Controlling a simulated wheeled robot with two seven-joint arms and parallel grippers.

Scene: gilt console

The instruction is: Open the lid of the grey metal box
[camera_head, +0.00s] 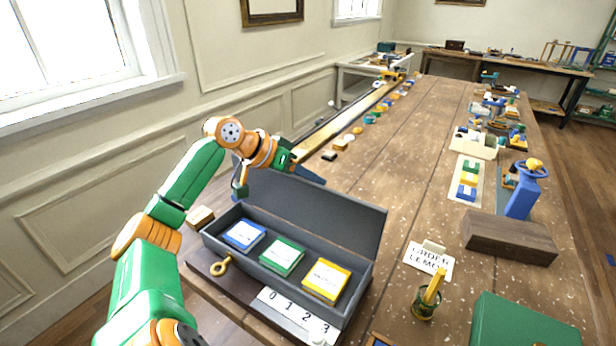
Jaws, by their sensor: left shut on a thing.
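The grey metal box (275,289) sits at the near left of the long wooden table. Its lid (340,212) is raised and stands up along the far side, so the inside is open to view. Three labelled blocks lie inside: blue (244,235), green (282,256) and yellow (326,281). My left gripper (310,176) is at the lid's upper edge and shut on the lid. Its fingertips are partly hidden, and the exact contact is hard to see. My right gripper is out of view.
A brass key-like piece (221,265) and a numbered strip (297,316) lie before the box.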

